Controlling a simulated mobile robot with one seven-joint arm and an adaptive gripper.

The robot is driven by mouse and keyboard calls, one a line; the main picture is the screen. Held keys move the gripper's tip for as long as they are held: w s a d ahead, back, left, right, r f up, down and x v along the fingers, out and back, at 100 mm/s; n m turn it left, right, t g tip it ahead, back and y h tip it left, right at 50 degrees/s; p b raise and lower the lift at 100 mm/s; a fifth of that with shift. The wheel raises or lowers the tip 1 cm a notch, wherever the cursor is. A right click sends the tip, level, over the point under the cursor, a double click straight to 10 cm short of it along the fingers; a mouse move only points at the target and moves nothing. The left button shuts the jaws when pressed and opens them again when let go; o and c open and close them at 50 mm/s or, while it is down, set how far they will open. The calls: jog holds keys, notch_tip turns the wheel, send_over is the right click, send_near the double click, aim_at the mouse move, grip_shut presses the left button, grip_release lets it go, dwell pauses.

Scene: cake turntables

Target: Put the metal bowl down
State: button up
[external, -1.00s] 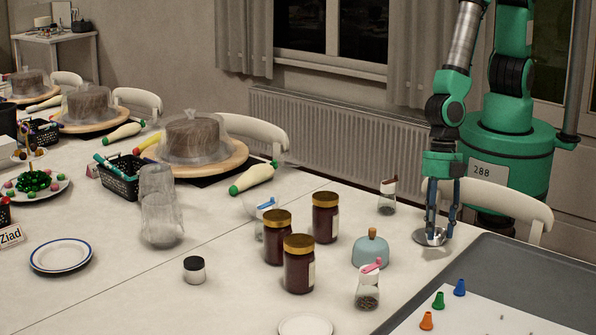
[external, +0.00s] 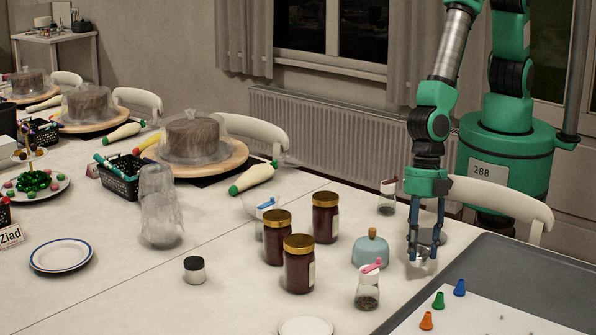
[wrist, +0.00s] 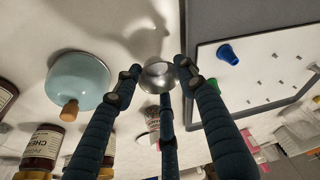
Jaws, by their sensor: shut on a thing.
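My gripper (external: 422,259) points down over the table at its right side, beside the grey tray. Its three dark blue fingers are closed around the small shiny metal bowl (wrist: 158,75), which sits between the fingertips in the wrist view. In the external view the fingers partly hide the bowl (external: 421,254). It is low and close to the white tabletop (external: 340,280); I cannot tell whether it touches.
A pale blue dome with a wooden knob (external: 370,252) and a pink-lidded shaker (external: 368,290) stand left of my gripper. The grey tray (external: 500,262) with coloured tips lies right. Gold-lidded jars (external: 299,268) stand farther left. Bare table lies in front of my gripper.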

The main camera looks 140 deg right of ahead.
aim_at(417, 260)
jog(key=shift+w+f, duration=0.1)
jog(key=shift+w, duration=0.3)
jog(key=shift+f+b, duration=0.45)
jog(key=shift+f, duration=1.25)
jog(key=shift+f, duration=0.15)
jog(key=o, duration=1.2)
jog(key=shift+c, duration=0.2)
jog(key=shift+r, duration=0.2)
jog(key=shift+r, duration=0.35)
jog(key=p+v, duration=0.2)
jog(key=v, duration=0.9)
